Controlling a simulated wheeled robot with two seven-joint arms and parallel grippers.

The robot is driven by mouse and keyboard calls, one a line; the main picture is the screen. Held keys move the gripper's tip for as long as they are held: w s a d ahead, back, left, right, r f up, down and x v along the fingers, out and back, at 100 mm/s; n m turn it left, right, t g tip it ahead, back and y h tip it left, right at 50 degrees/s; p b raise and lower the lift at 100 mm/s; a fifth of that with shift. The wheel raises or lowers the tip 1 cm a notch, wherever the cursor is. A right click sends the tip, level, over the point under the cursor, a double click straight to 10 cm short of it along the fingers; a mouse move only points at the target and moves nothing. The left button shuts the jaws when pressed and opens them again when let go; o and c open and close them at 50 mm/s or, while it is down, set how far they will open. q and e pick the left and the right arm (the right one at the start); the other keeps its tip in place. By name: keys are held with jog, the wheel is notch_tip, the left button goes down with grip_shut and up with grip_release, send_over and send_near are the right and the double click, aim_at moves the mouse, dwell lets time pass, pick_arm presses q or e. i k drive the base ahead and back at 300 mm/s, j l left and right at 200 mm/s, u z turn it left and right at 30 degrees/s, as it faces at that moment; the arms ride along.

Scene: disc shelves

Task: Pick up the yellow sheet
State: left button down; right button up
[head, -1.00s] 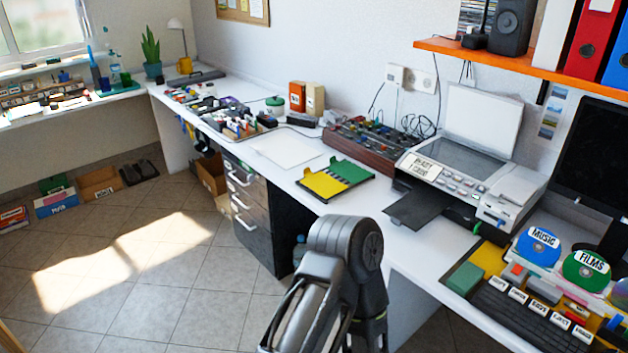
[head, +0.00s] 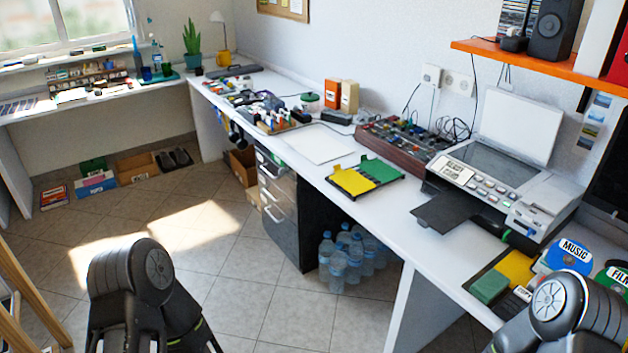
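A yellow sheet (head: 352,181) lies on the white desk in the head view, on the left part of a flat black holder (head: 372,189). A green sheet (head: 380,171) lies beside it on the same holder. Another yellow flat piece (head: 516,268) shows further right, near a green block, partly hidden. Parts of my two arms show at the bottom left and bottom right, well short of the yellow sheet on the holder. Neither gripper is visible, so their fingers cannot be seen.
A white paper (head: 319,143) lies behind the holder. A printer (head: 500,180) with its lid up stands to the right, its dark tray (head: 447,209) reaching toward the front edge. Several water bottles (head: 345,255) stand under the desk. The tiled floor (head: 240,260) in front is mostly clear.

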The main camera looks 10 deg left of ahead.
aim_at(352, 182)
jog(key=i+j+z, duration=0.15)
jog(key=z, duration=1)
jog(key=j+z, duration=0.35)
jog(key=j, duration=0.35)
jog(key=j+z, duration=0.35)
jog(key=j, duration=0.4)
jog(key=k+j+z, duration=0.1)
jog(key=j+z, duration=0.3)
jog(key=j, duration=0.3)
jog(key=k+j, duration=0.1)
jog(key=j, duration=0.4)
jog(key=k+j, duration=0.1)
jog(key=j, duration=0.45)
jog(key=k+j, duration=0.1)
jog(key=j, duration=0.4)
